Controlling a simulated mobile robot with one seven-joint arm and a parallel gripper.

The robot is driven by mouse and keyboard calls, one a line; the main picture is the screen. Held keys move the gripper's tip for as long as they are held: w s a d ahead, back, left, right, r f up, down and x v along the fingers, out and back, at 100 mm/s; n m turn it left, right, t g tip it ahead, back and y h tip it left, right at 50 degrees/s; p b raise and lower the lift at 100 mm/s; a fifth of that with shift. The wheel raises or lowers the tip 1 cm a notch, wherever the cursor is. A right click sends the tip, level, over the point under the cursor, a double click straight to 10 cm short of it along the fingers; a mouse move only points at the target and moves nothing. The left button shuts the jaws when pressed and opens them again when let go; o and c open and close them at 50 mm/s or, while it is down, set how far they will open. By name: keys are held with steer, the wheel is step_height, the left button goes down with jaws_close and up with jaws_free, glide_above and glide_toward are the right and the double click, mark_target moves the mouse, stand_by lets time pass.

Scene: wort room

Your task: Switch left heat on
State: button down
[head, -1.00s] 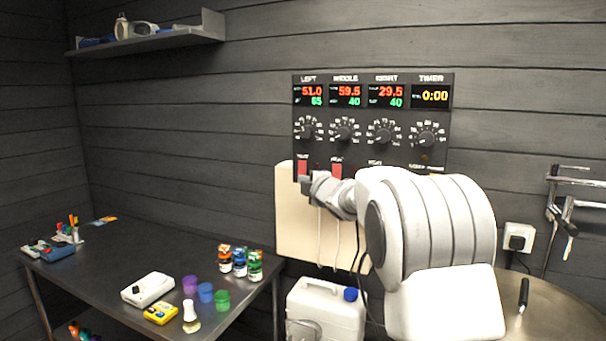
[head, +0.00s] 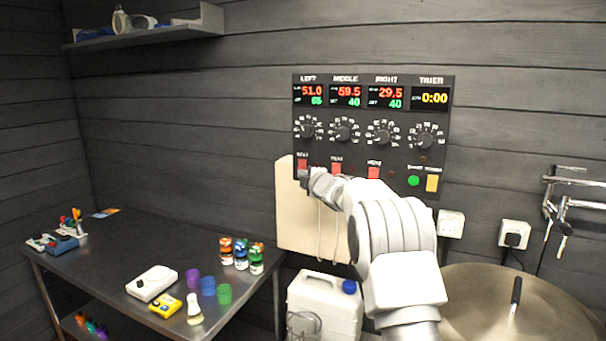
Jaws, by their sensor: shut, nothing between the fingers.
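The black control panel (head: 372,115) hangs on the dark plank wall, with columns labelled left, middle, right and timer. The left display (head: 309,95) reads 51.0 in red and 65 in green. Below its knob (head: 306,128) is the red left heat switch (head: 302,165), its lower part close to my gripper. My gripper (head: 305,175) is shut and empty at the panel's lower left corner, at the bottom of that switch. I cannot tell whether it touches the switch. The middle heat switch (head: 336,168) and right heat switch (head: 373,173) are also red.
A cream board (head: 290,215) is behind my arm. A white canister (head: 322,305) stands below. The steel table (head: 100,260) at left holds jars, cups and small devices. A round metal lid (head: 480,300) is at lower right. A green button (head: 413,181) and yellow button (head: 432,183) are at the panel's right.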

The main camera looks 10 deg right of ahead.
steer(key=shift+f+b, duration=0.15)
steer(key=shift+b, duration=0.2)
steer(key=shift+w+d+b, duration=0.15)
steer(key=shift+w+b, duration=0.05)
steer(key=shift+b, duration=0.55)
